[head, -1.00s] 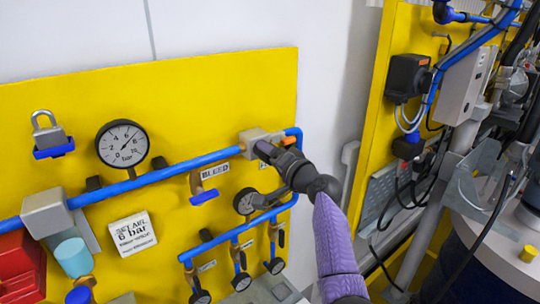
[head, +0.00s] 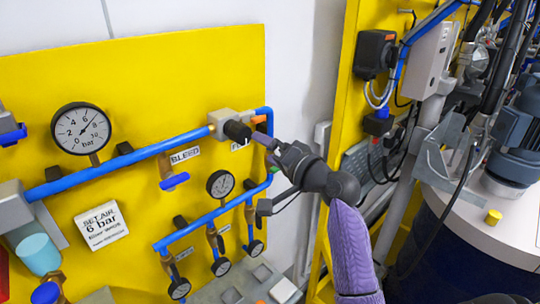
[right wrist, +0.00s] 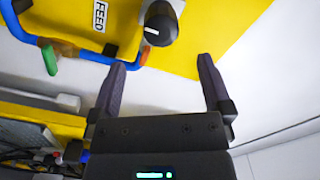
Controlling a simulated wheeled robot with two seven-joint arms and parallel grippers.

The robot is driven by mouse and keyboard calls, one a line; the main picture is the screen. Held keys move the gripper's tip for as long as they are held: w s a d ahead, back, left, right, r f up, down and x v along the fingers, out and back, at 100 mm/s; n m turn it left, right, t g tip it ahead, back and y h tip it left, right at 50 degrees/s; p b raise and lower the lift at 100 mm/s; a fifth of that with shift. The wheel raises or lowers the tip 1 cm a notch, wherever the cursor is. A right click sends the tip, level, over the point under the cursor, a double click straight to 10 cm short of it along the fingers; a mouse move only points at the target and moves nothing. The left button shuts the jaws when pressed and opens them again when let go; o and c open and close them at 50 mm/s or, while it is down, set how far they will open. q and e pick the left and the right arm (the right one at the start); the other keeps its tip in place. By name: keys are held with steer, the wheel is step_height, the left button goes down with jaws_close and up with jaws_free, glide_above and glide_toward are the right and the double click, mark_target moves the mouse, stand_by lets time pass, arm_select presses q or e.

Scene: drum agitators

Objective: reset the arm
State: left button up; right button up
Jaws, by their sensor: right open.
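My right gripper (head: 267,145) is open with nothing between its fingers, just right of a black knob (head: 237,131) on a grey block on the blue pipe. The right wrist view shows both dark fingers of my right gripper (right wrist: 162,65) spread apart, with the black knob (right wrist: 160,23) beyond the tips and clear of them. My purple right arm (head: 350,245) reaches up from the lower right. My left gripper is not in view.
The yellow panel (head: 150,75) carries a large pressure gauge (head: 81,128), blue pipes and several small gauges. A white-topped drum with a motor (head: 522,135) is at far right.

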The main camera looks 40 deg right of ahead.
steer(key=shift+s, duration=0.2)
steer(key=s+a+f+n+g+b, duration=0.15)
steer(key=f+b, duration=0.25)
steer(key=f, duration=0.9)
steer(key=a+f+g+h+b, duration=0.1)
steer(key=f+g+b, duration=0.3)
steer(key=f, duration=0.9)
steer(key=a+f+g+b, duration=0.15)
steer(key=f+b, duration=0.35)
steer(key=f, duration=0.8)
steer(key=s+a+f+n+g+b, duration=0.2)
steer(key=s+f+b, duration=0.3)
steer(key=f, duration=0.7)
steer(key=s+a+f+n+g+b, duration=0.25)
steer(key=s+f, duration=0.45)
steer(key=f, duration=0.5)
steer(key=s+a+f+n+g+b, duration=0.3)
steer(key=s+f+n+b, duration=0.1)
steer(key=s+f, duration=0.6)
steer(key=s+a+f+n+g+b, duration=0.3)
steer(key=s+f+b, duration=0.4)
steer(key=s, duration=0.9)
step_height(320, 180, down, 4)
steer(key=shift+s+r+n, duration=0.1)
steer(key=shift+s+n, duration=0.3)
steer(key=shift+n, duration=0.1)
